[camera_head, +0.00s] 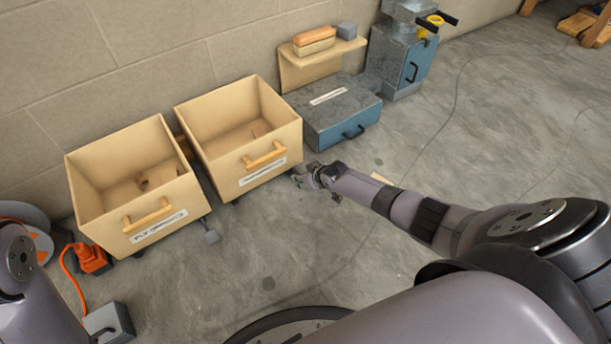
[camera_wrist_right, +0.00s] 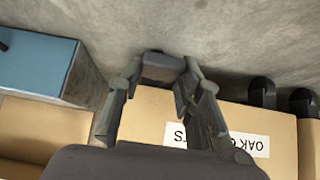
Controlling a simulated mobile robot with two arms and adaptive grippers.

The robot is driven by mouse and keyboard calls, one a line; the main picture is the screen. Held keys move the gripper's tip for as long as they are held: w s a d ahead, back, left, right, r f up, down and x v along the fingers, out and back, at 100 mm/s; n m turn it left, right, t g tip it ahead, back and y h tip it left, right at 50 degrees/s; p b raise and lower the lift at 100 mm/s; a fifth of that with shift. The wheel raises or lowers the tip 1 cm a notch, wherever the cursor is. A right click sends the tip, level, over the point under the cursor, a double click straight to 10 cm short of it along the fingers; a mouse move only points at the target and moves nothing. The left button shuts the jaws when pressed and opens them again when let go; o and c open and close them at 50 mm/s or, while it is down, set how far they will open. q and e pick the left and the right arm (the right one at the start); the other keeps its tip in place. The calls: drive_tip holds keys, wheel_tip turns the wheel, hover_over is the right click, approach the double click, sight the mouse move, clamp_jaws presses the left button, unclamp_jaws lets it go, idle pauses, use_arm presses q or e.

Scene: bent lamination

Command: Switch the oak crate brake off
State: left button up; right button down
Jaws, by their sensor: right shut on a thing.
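The oak crate (camera_head: 225,168) is an open wooden box on casters with a wooden front handle (camera_head: 264,156). My right gripper (camera_head: 306,178) is low at the crate's front right corner, near the floor. In the right wrist view my right gripper (camera_wrist_right: 162,72) has its fingers shut on a small dark grey block (camera_wrist_right: 163,68), apparently the brake pedal. The pedal is hidden by the gripper in the head view. Only a link of my left arm shows; its gripper is out of view.
A similar crate (camera_head: 118,212) stands to the left, with a grey pedal (camera_head: 210,237) at its front right. A blue-grey cabinet (camera_head: 335,115) stands right of the oak crate. An orange plug (camera_head: 92,258) and cable lie at left. The floor (camera_head: 300,260) in front is clear.

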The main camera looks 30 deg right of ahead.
drive_tip(key=c, duration=1.1)
unclamp_jaws()
drive_tip(key=shift+v, duration=6.05)
drive_tip(key=shift+w, duration=0.1)
